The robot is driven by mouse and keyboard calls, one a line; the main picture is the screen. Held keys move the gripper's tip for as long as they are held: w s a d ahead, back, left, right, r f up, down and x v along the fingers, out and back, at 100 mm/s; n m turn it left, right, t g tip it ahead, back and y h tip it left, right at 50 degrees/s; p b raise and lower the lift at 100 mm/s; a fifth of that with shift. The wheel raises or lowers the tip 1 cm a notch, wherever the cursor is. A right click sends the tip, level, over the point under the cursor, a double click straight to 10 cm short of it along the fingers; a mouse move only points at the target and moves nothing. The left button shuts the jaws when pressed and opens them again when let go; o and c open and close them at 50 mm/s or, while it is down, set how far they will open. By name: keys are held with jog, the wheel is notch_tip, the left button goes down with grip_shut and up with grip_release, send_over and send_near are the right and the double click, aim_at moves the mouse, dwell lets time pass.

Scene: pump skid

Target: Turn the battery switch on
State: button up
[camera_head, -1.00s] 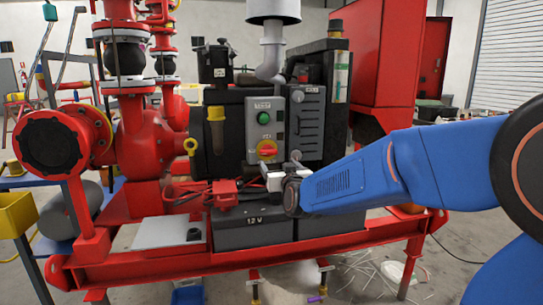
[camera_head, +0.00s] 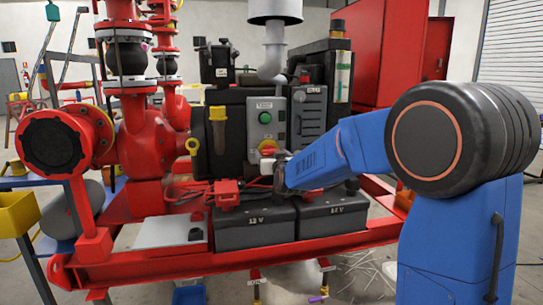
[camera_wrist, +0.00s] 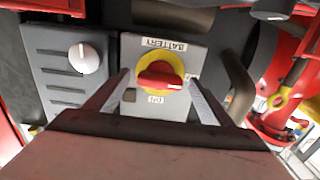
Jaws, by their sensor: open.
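The battery switch (camera_head: 268,148) is a red knob on a yellow round plate, low on a grey control box (camera_head: 266,103). A green button sits above it in the head view. In the wrist view the switch (camera_wrist: 161,78) lies between my two fingers, with its red handle across the picture. A "BATTERY" label shows on one side of it and a smaller label on the other. My gripper (camera_wrist: 158,82) is open and empty, its fingers on both sides of the knob. I cannot tell whether they touch it. In the head view my gripper (camera_head: 279,160) is just below and right of the switch.
A dark panel with a white knob (camera_wrist: 85,58) stands beside the switch box. Two black 12 V batteries (camera_head: 255,225) sit below on the red skid frame (camera_head: 160,265). A hose and red pipework are close on the other side.

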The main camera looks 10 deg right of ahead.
jog(key=c, duration=1)
jog(key=shift+c, duration=0.2)
jog(key=shift+m, duration=0.3)
jog(key=m, duration=0.3)
jog(key=shift+m, duration=0.4)
jog(key=m, duration=0.9)
jog(key=shift+f+m, duration=0.1)
jog(key=shift+m, duration=2.1)
